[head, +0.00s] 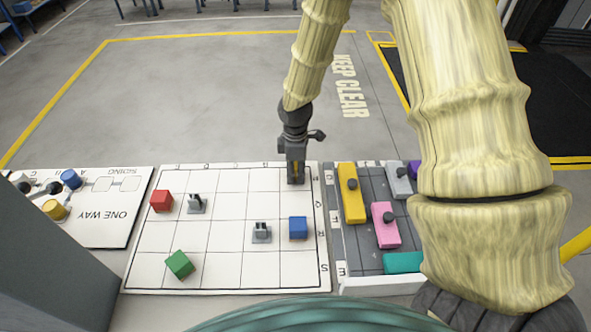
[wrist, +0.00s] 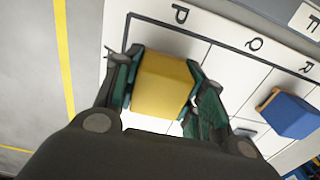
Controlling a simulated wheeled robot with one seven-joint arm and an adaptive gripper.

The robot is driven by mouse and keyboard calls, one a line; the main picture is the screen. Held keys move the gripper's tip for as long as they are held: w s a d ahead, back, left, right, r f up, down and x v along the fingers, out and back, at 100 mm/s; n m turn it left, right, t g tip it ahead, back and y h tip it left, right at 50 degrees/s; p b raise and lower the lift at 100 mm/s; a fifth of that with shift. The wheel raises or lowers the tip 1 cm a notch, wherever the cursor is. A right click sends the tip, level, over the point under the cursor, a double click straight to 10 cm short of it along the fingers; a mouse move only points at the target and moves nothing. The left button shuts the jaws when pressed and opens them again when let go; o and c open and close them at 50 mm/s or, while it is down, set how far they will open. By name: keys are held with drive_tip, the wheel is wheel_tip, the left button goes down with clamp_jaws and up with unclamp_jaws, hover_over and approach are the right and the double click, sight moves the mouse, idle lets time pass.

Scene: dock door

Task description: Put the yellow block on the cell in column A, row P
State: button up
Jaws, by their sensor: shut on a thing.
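The yellow block (wrist: 162,88) is between the two fingers of my gripper (wrist: 163,78) in the wrist view, which are shut on it. It is over the corner cell beside the letter P, at the far right corner of the white grid board (head: 225,286) in the head view. There my gripper (head: 296,178) points down at that corner cell and hides most of the block. The block is low at the board; I cannot tell whether its underside touches.
A blue block (head: 298,228), a red block (head: 161,201), a green block (head: 180,265) and grey fixtures (head: 196,204) (head: 262,232) stand on the board. A tray (head: 345,282) of knobbed pieces lies right, a ONE WAY board (head: 110,235) left. Several middle cells are bare.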

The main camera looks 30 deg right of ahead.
sight(295, 165)
drive_tip(key=shift+f, duration=0.25)
drive_tip(key=shift+f, duration=0.1)
drive_tip(key=o, duration=1)
drive_tip(key=shift+r+b, duration=1.05)
drive_tip(key=shift+r, duration=5.05)
